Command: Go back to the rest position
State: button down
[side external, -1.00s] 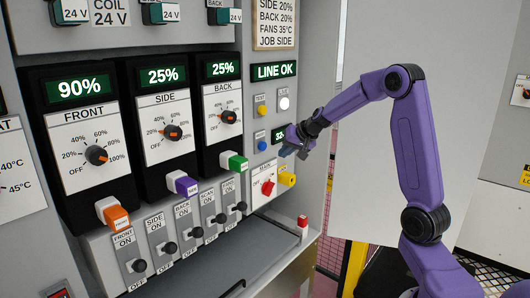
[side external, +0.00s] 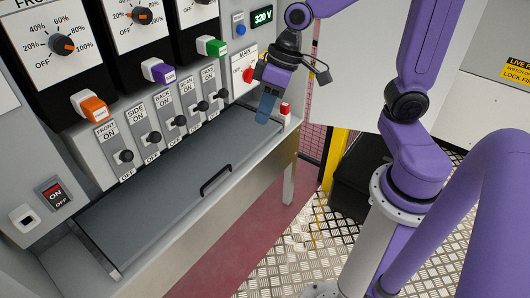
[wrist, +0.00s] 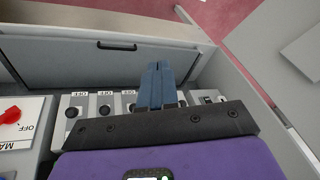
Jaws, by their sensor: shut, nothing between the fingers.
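My gripper (side external: 265,108) hangs at the right end of the control panel, its blue fingers pointing down. The fingers are together with nothing between them, and they also show closed in the wrist view (wrist: 160,82). They are in front of the lower panel, near the row of small switches (side external: 179,121). The red main switch knob (side external: 248,75) is just left of my gripper body in the side view, and it also shows at the left edge of the wrist view (wrist: 9,116).
A grey drawer or lid with a black handle (side external: 215,182) lies below the switches. A small red-topped block (side external: 285,111) stands at the ledge's right end. Orange (side external: 95,108), purple (side external: 160,71) and green (side external: 213,46) plugs stick out. Open floor (side external: 285,250) lies in front.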

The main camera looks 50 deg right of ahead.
jog(key=s+d+f+n+g+h, duration=0.1)
jog(key=s+n, duration=0.2)
jog(key=s, duration=0.5)
jog(key=s+d+f+n+h, duration=0.1)
jog(key=s+n, duration=0.3)
jog(key=s, duration=0.4)
jog(key=shift+d+n+g+h, duration=0.3)
jog(key=shift+g+h, duration=0.1)
jog(key=shift+h, duration=0.1)
jog(key=shift+w, duration=0.1)
